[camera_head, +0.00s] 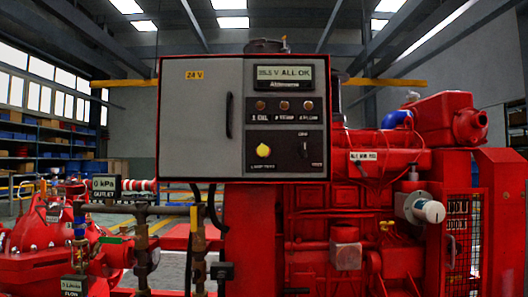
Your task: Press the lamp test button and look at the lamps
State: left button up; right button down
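A control box (200,125) with a grey door and red frame stands at the centre of the view. On its right-hand black panel a yellow round button (263,150) sits above a small label that appears to read LAMP TEST. Above it is a row of three lamps (283,105), all dull orange-brown and not visibly bright. A switch (303,146) is to the right of the yellow button. Nothing covers the button or the lamps. Neither of my grippers is in view.
A red diesel engine (380,200) stands behind and right of the box. At left are a red pump (40,245), pipes with a yellow lever (196,218), and a 0 kPa outlet gauge (105,187). The space before the box's face looks clear.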

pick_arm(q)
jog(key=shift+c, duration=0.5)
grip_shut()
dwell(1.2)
